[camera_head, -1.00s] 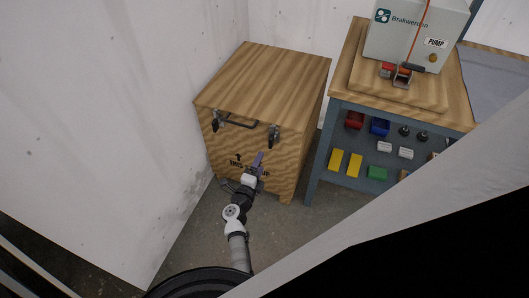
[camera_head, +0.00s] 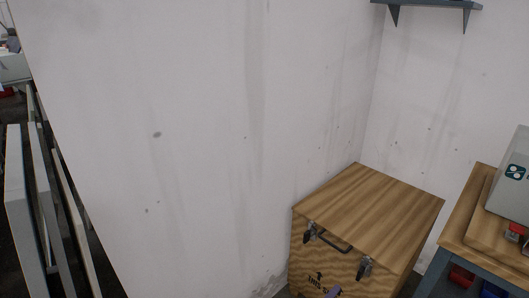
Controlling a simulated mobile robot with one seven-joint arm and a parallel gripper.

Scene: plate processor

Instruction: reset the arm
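The rest of my arm and gripper is below the picture, so I cannot tell whether the gripper is open or shut, or whether the purple piece touches the crate. The crate is closed, with a handle and two dark latches on its front.
A white wall (camera_head: 220,130) fills the left and middle. A workbench (camera_head: 465,222) with a grey box (camera_head: 512,185) stands at the right. A dark shelf (camera_head: 425,4) hangs at upper right. Pale panels (camera_head: 22,210) stand at far left.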

